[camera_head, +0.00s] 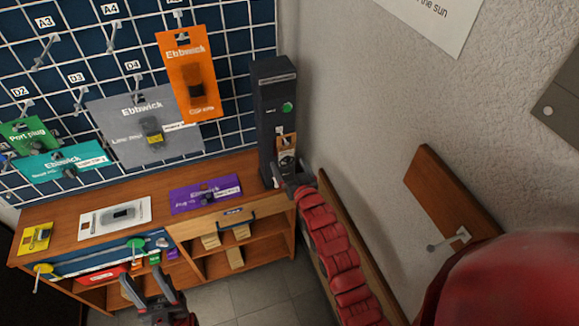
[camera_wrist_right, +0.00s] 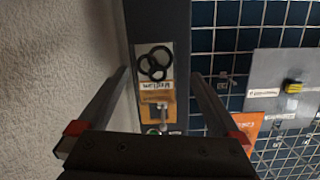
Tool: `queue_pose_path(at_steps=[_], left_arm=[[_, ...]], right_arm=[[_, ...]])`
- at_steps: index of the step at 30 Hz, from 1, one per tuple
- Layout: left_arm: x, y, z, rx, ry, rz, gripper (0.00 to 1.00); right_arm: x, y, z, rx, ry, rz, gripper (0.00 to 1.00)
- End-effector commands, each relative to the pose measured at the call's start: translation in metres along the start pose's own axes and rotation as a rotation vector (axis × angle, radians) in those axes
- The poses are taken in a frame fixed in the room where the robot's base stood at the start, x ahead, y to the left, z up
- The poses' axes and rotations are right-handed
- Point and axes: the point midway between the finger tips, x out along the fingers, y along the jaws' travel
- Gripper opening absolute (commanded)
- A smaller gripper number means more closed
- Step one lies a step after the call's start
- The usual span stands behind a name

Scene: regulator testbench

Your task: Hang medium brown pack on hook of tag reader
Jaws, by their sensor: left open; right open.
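The tag reader (camera_head: 276,92) is a tall dark column at the right end of the bench, with a round green light. The brown pack (camera_head: 287,147) is against its front below the light, at the hook. The right wrist view shows the pack (camera_wrist_right: 155,68) upside down, with black rings on a pale face, and the short metal hook (camera_wrist_right: 163,112) at its header. My right gripper (camera_head: 290,181) is open, just below the pack. In the wrist view its fingers (camera_wrist_right: 155,105) stand apart on both sides of the pack. My left gripper (camera_head: 147,284) is open and empty at the bench's front.
A blue wire-grid board holds hooks and packs, including an orange pack (camera_head: 188,75) and a grey pack (camera_head: 145,125). A purple pack (camera_head: 205,193), a white pack (camera_head: 115,218) and a yellow pack (camera_head: 36,237) lie on the bench (camera_head: 65,207). A wall stands close to the right.

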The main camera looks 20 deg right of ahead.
Motion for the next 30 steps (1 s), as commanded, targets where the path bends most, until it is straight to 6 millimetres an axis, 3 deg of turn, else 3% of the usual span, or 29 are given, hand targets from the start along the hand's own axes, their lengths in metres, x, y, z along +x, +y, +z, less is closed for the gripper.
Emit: queue_pose_path(at_steps=[8,20,24,30], left_arm=[[-0.013,0.001,0.002,0.0,0.0,0.0,0.5],[-0.037,0.002,0.006,0.0,0.0,0.0,0.5],[-0.026,0.001,0.004,0.0,0.0,0.0,0.5],[-0.006,0.0,0.001,0.0,0.0,0.0,0.5]], right_arm=[[-0.031,0.001,0.004,0.0,0.002,0.001,1.0],[-0.114,0.002,0.004,-0.001,0.001,0.003,1.0],[-0.142,0.001,0.0,0.002,-0.005,0.004,1.0],[-0.166,0.0,-0.002,0.0,-0.004,0.002,1.0]])
